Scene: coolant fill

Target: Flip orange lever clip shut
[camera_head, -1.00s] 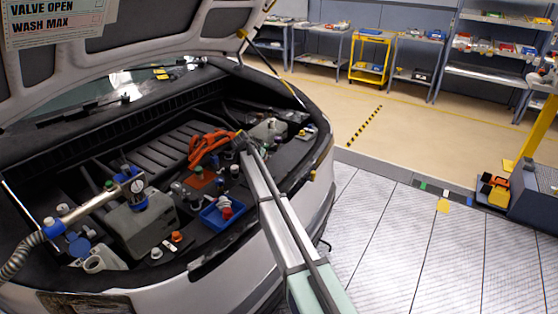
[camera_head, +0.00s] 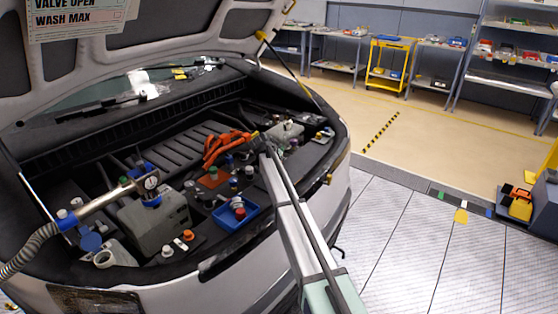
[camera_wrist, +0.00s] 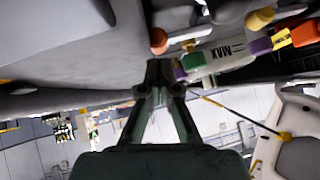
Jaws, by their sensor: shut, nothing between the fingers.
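My gripper (camera_head: 262,142) is over the right part of the open engine bay, beside the orange hoses (camera_head: 227,147). In the wrist view my gripper (camera_wrist: 160,75) has its fingertips together, with nothing seen between them. Just beyond the tips are a round orange piece (camera_wrist: 159,40) and a pale reservoir (camera_wrist: 228,53) marked MAX. An orange-red block (camera_wrist: 305,32) beside a yellow piece shows at the upper right of the wrist view. I cannot tell for sure which orange piece is the lever clip, or whether it is open or shut. My gripper and arm hide part of the bay.
A blue tray (camera_head: 226,219) holding a red item sits left of my arm. A metal pipe with a gauge (camera_head: 151,183) and a grey box (camera_head: 160,217) stand farther left. The raised hood (camera_head: 180,45) overhangs the bay, with a strut at its right.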

